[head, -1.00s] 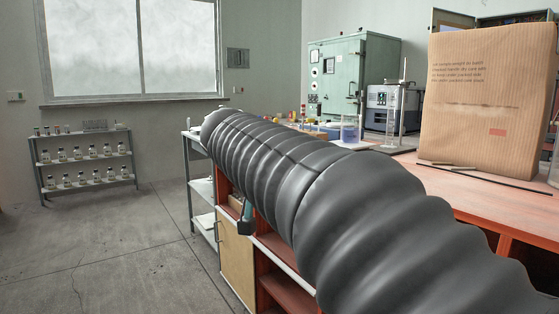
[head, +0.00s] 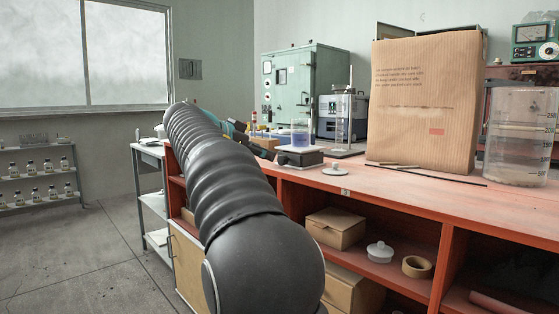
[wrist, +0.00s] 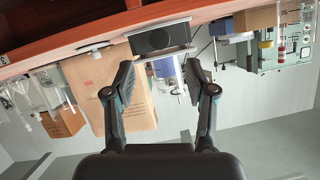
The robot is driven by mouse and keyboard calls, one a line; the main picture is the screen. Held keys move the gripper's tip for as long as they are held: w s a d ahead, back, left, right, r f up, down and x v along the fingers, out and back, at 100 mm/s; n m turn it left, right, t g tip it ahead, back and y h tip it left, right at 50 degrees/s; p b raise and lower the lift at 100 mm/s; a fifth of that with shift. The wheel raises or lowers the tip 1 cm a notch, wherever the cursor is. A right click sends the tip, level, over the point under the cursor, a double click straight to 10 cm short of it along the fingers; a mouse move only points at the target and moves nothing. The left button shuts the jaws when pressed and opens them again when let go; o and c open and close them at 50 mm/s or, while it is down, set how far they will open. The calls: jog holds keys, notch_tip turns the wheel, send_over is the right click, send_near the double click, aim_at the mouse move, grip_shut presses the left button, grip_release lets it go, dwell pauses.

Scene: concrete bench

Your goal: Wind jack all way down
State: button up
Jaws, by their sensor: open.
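The jack (head: 300,157) is a low dark block with pale plates on the red bench, near its front edge. A beaker of blue liquid (head: 300,133) stands on it. In the wrist view, which is upside down, the jack (wrist: 172,24) shows a dark front face with a round knob (wrist: 158,39). My gripper (wrist: 160,72) is open and empty, its two fingers spread either side of the line to the jack, apart from it. In the head view my arm covers much of the gripper, beside the jack's left.
A tall brown paper package (head: 425,105) stands right of the jack, with a large clear beaker (head: 518,135) beyond. A glass cylinder on a stand (head: 344,125) is close behind the jack. Open shelves (head: 390,265) are below.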

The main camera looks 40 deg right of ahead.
aim_at(280, 159)
jog(key=x, duration=0.8)
jog(key=shift+d+f, duration=0.1)
jog(key=shift+d, duration=0.1)
jog(key=shift+c, duration=0.3)
grip_shut()
jog(key=p, duration=0.1)
jog(key=n+g+p, duration=0.1)
jog(key=shift+w+r+n+p, duration=0.1)
jog(key=shift+r+n+p, duration=0.15)
jog(key=shift+n+p, duration=0.05)
jog(key=shift+f+n+g+p, duration=0.2)
jog(key=shift+n+g+p, duration=0.5)
jog(key=shift+n, duration=0.1)
